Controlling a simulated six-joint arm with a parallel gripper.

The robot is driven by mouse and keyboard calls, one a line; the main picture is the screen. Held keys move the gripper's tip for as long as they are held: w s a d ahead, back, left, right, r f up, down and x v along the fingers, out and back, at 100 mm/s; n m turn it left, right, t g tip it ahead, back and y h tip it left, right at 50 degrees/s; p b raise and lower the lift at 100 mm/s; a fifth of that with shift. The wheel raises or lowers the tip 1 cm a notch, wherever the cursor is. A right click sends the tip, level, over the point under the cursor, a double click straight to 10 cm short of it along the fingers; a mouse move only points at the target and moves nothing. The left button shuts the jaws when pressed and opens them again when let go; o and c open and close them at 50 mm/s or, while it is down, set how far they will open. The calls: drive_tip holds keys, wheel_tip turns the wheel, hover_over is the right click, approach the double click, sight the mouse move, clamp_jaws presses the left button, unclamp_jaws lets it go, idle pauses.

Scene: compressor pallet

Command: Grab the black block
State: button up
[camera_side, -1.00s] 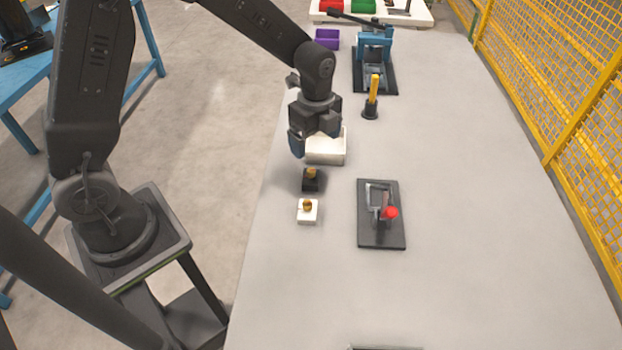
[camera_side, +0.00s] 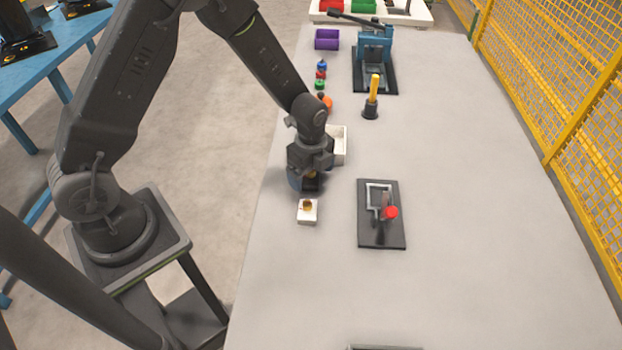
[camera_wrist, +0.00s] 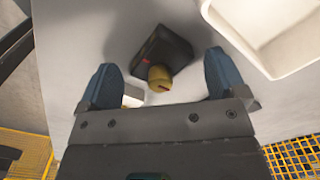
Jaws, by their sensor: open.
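The black block (camera_wrist: 166,50), with a brass-coloured knob (camera_wrist: 159,77) on top, sits on the table. In the wrist view it lies between and a little beyond the two blue fingertips of my gripper (camera_wrist: 160,82), turned at an angle to them. My gripper is open and empty, with no finger visibly touching the block. In the side view my gripper (camera_side: 303,182) is low over the black block (camera_side: 313,183) and hides most of it. A white block (camera_side: 307,212) with a brass-coloured top is just in front of it.
A white open box (camera_side: 339,146) stands close behind my gripper. A dark plate with a red-knobbed lever (camera_side: 382,235) is to the right. A yellow-handled post (camera_side: 373,95), small coloured pieces (camera_side: 320,83) and a blue press (camera_side: 374,55) are farther back. The table's right side is clear.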

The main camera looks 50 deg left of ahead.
drive_tip(key=c, duration=0.9)
drive_tip(key=shift+o, duration=0.2)
drive_tip(key=shift+r, duration=0.1)
